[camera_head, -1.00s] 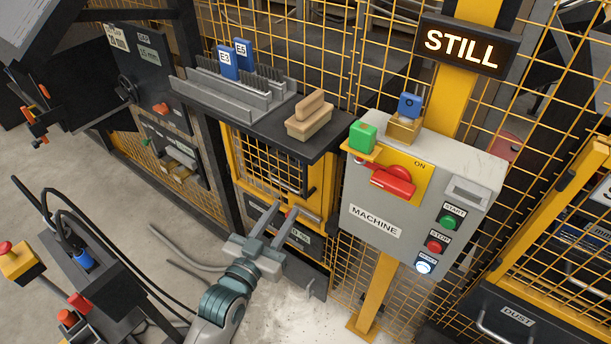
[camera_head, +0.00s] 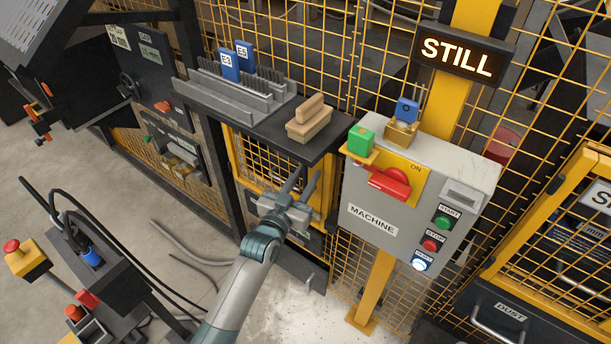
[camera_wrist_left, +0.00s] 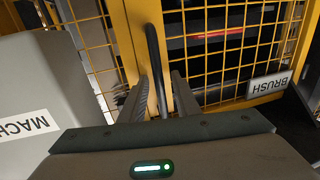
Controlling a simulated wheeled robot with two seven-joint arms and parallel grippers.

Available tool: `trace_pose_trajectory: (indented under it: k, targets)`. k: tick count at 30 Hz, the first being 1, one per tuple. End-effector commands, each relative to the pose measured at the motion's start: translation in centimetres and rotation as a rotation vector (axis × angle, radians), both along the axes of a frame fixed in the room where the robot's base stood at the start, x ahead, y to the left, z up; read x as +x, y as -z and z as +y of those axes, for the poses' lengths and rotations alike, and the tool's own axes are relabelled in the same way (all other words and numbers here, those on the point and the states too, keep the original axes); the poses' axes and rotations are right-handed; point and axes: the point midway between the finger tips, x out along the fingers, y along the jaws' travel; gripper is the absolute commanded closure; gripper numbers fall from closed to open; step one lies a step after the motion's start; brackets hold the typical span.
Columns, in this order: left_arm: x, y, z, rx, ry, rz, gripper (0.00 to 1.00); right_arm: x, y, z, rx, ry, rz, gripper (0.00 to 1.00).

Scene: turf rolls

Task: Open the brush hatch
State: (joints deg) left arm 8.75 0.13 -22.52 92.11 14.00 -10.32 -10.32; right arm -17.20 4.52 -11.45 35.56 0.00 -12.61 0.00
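The brush hatch (camera_head: 246,160) is a yellow-framed mesh door below the dark shelf in the head view. Its mesh (camera_wrist_left: 222,45) fills the upper right of the left wrist view, with a BRUSH label (camera_wrist_left: 270,84). A black bar handle (camera_wrist_left: 154,62) stands on the yellow frame. My left gripper (camera_head: 305,182) is at the hatch's right side, under the shelf edge. In the left wrist view its fingers (camera_wrist_left: 160,97) are apart, with the handle between them. Whether either finger touches the handle cannot be told. My right gripper is not in view.
The grey machine box (camera_head: 385,235) with a red switch (camera_head: 388,184) stands close on the right. The shelf (camera_head: 325,146) with a wooden brush (camera_head: 309,121) overhangs the hatch. A lit sign (camera_head: 458,57) reads STILL. Clear floor (camera_head: 285,300) lies in front.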

Motion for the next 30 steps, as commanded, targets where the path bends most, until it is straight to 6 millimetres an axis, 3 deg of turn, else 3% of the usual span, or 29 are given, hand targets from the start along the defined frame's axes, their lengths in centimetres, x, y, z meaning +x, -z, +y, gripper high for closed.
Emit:
trace_pose_trajectory:
  k: [7,10,11,30]
  targets:
    - [0.0,0.0,0.0,0.0,0.0,0.0,0.73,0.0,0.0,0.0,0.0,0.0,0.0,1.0]
    - [0.0,0.0,0.0,0.0,0.0,0.0,0.97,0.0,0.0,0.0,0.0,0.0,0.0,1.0]
    - [0.0,0.0,0.0,0.0,0.0,0.0,1.0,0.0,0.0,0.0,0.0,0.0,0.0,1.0]
    - [-1.2,0.1,1.3,0.005,0.045,-0.002,1.0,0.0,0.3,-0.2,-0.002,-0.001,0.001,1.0]
